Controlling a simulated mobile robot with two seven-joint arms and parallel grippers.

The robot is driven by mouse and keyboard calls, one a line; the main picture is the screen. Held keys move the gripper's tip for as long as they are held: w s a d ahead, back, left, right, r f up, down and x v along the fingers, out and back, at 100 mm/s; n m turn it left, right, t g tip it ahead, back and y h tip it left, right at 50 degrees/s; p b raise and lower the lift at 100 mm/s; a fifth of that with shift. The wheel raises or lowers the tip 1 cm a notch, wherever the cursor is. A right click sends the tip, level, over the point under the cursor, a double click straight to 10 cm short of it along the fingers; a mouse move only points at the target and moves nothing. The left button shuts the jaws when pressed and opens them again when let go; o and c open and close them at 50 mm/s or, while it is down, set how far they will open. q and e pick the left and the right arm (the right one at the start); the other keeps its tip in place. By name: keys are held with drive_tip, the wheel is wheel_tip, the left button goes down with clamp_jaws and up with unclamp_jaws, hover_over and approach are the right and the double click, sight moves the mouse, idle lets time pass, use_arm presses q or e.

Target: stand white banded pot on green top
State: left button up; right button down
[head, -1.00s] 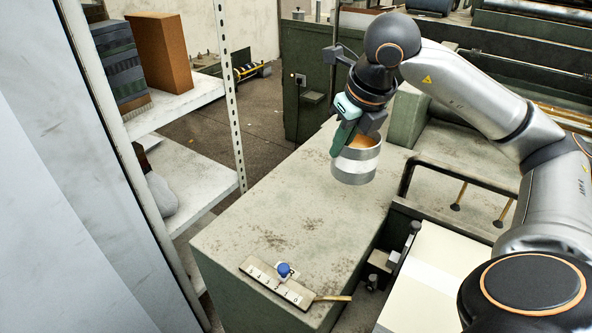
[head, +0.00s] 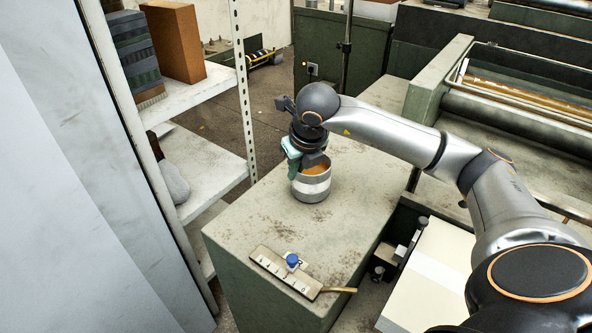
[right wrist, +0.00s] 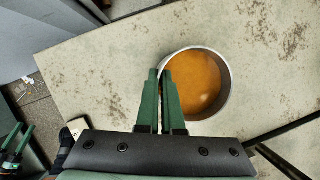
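The white banded pot (head: 312,188) is a grey metal can with a pale band and orange-brown contents. It is upright over the middle of the worn grey-green top (head: 345,205), with its base at or very close to the surface; I cannot tell if it touches. My right gripper (head: 297,168) is at the pot's left rim. In the right wrist view its green fingers (right wrist: 161,74) are close together with the wall of the pot (right wrist: 224,98) pinched between them. My left gripper (right wrist: 24,128) shows small at the left edge there, fingers apart and empty.
A numbered plate (head: 285,273) with a blue knob (head: 292,260) lies at the top's front edge, beside a wooden-handled piece (head: 340,290). A shelf rack (head: 215,180) stands to the left.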

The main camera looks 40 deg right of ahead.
drive_tip(key=shift+f, duration=0.2)
drive_tip(key=c, duration=1.5)
unclamp_jaws()
drive_tip(key=shift+f, duration=0.2)
drive_tip(key=o, duration=0.5)
drive_tip(key=shift+r, duration=0.1)
drive_tip(key=shift+c, duration=0.2)
